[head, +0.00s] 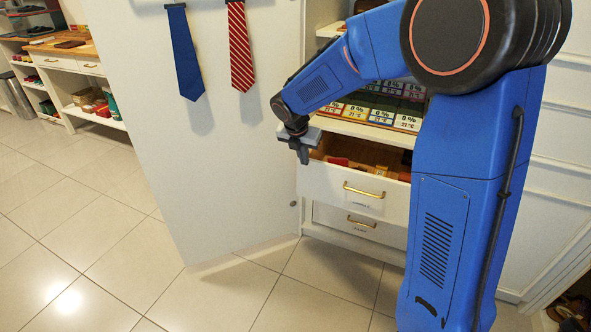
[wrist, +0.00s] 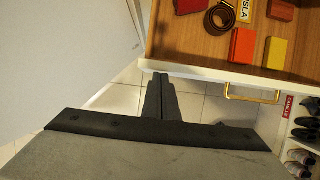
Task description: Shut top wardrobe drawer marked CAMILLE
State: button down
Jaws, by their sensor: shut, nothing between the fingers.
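The top wardrobe drawer (head: 333,183) is pulled out in the head view, with a white front, brass handle (head: 363,190) and a small label too blurred to read surely. In the wrist view its wooden inside (wrist: 195,46) and brass handle (wrist: 253,97) show at upper right. It holds a coiled belt (wrist: 219,18), a red box (wrist: 243,45) and a yellow box (wrist: 275,53). My gripper (head: 303,157) is shut and empty, by the drawer's left end. In the wrist view its fingertips (wrist: 160,77) are near the front's left corner; contact cannot be told.
An open white wardrobe door (head: 200,140) with a blue tie (head: 185,52) and a striped tie (head: 239,45) stands left of my gripper. A lower drawer (head: 345,222) sits below. Shoes (wrist: 303,157) and a red label (wrist: 287,106) show at right. Tiled floor is clear.

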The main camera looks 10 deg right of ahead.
jog(key=w+d, duration=1)
jog(key=w, duration=0.3)
jog(key=shift+w, duration=0.35)
